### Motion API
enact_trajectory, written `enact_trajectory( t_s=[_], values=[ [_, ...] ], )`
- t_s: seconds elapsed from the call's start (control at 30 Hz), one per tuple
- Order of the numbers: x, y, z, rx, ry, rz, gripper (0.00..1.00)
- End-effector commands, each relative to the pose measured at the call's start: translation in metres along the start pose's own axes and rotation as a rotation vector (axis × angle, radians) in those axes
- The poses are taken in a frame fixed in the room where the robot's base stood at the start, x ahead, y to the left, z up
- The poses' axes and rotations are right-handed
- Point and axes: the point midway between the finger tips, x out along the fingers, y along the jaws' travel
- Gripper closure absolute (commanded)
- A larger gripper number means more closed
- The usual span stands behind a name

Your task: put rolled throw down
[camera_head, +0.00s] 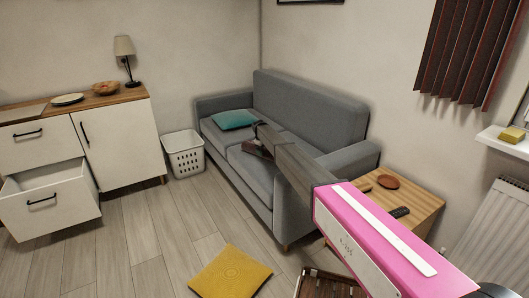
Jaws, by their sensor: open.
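My gripper (263,141) is at the far end of my outstretched arm, over the grey sofa (305,108), and its jaws are open. It is small and dark, and its fingers are hard to make out. A small brown shape (256,150) shows right at the gripper, against the seat cushions. I cannot tell whether it is the rolled throw or part of the gripper, nor whether it touches the seat. No other rolled throw can be made out. My arm hides part of the sofa's right side.
A teal cushion (234,119) lies on the sofa's left end. A white basket (184,154) stands left of the sofa. A white cabinet has an open drawer (48,198). A wooden side table (418,210) holds a brown dish and a remote. A yellow cushion (230,273) lies on the floor.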

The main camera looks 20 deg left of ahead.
Motion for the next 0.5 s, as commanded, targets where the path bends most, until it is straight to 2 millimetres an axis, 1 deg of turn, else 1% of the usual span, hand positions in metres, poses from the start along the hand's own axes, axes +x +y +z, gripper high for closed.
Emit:
enact_trajectory(
  t_s=[0.03,0.3,0.4,0.5],
  values=[
    [-0.011,-0.001,0.001,0.000,0.001,0.001,0.00],
    [-0.065,-0.001,0.001,0.000,0.001,0.000,0.00],
    [-0.081,-0.001,0.000,0.000,0.001,0.000,0.00],
    [-0.091,-0.001,0.000,0.000,0.000,0.000,0.00]
  ],
)
